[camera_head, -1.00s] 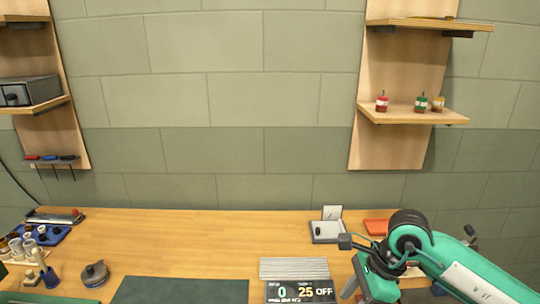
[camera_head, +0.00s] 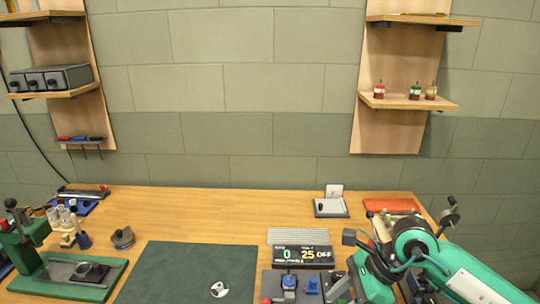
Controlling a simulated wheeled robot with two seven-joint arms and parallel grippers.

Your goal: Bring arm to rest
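My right arm comes in from the lower right, with a green and black wrist. Its gripper (camera_head: 345,287) points down near the bottom edge, over the bench by a control box. Only part of its fingers shows, so I cannot tell whether it is open or shut or holds anything. My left arm and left gripper are not in view.
The wooden bench (camera_head: 215,205) bears a dark green mat (camera_head: 185,272) with a small metal part (camera_head: 218,289). A display (camera_head: 303,257) and a control box (camera_head: 290,287) stand beside my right gripper. A green press (camera_head: 22,235) is at left. The back middle is clear.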

